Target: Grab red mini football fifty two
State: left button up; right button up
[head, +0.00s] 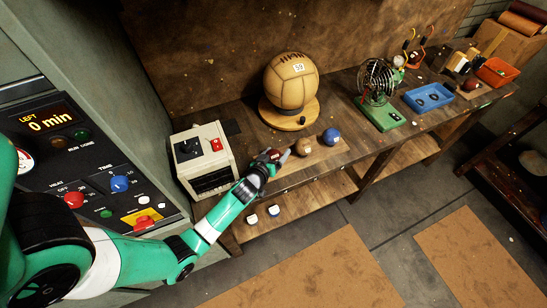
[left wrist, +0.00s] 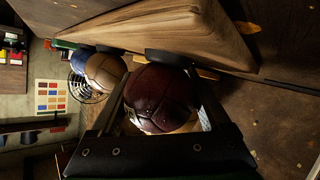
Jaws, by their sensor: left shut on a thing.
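My left gripper (head: 275,158) reaches over the front edge of the wooden workbench (head: 245,125). It is shut on a small dark red ball, which shows clearly in the left wrist view (left wrist: 160,95) between the two fingers. In the head view the ball is mostly hidden by the gripper. A number on the ball cannot be read. A tan small ball (head: 303,147) sits just right of the gripper, and a blue small ball (head: 331,136) is right of that. My right gripper is not in view.
A large tan ball (head: 291,80) marked 50 rests on a round wooden stand behind.

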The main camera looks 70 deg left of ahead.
pick_arm(q)
jog(key=shift+r, duration=0.1)
jog(key=shift+c, duration=0.3)
notch_tip(320, 180, up, 10)
jog(key=p, duration=0.4)
